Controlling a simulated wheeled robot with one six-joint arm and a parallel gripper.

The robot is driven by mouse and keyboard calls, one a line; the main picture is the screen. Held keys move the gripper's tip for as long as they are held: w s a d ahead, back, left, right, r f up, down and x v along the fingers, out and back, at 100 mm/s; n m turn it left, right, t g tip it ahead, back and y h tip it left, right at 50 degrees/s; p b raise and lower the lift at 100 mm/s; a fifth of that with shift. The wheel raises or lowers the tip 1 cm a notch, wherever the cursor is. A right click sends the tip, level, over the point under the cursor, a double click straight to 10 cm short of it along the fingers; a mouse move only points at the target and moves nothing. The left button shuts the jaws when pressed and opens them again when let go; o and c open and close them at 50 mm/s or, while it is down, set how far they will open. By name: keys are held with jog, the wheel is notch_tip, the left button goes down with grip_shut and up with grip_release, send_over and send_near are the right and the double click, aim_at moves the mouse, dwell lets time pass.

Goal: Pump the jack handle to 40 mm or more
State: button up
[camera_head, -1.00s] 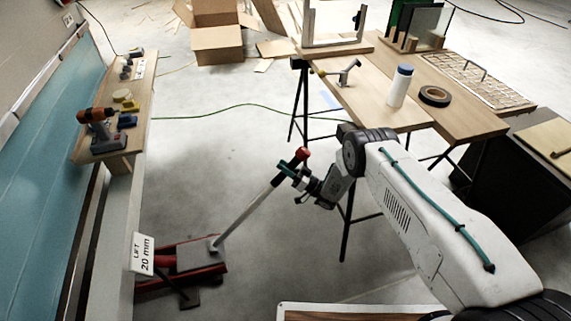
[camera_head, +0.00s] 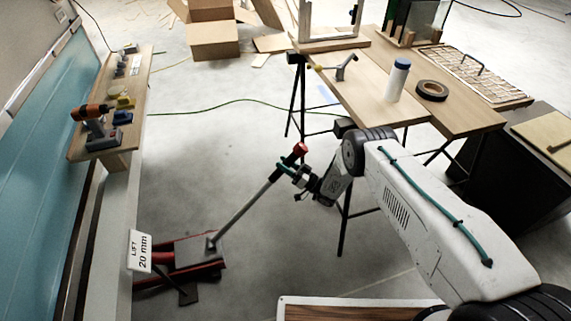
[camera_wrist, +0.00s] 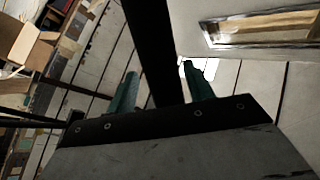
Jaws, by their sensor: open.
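The red floor jack (camera_head: 185,268) stands low on the floor at the lower left in the head view. Its grey handle (camera_head: 243,210) slants up to the right and ends in a red knob (camera_head: 300,149). A white sign (camera_head: 139,251) beside the jack reads "LIFT 20 mm". My gripper (camera_head: 289,178) is open at the handle's upper part, just below the knob. In the wrist view, the dark handle (camera_wrist: 155,45) passes between the two teal fingers of my gripper (camera_wrist: 158,88). I cannot tell whether either finger touches it.
A wooden shelf (camera_head: 135,75) with a drill (camera_head: 97,125) runs along the teal camper side (camera_head: 50,165) at left. A trestle table (camera_head: 365,95) with a white bottle (camera_head: 397,80) and tape (camera_head: 432,91) stands behind my arm. The floor between them is mostly clear, with a green cable crossing it.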

jog(key=v, duration=0.7)
jog(key=shift+d, duration=0.35)
jog(key=shift+f, duration=0.1)
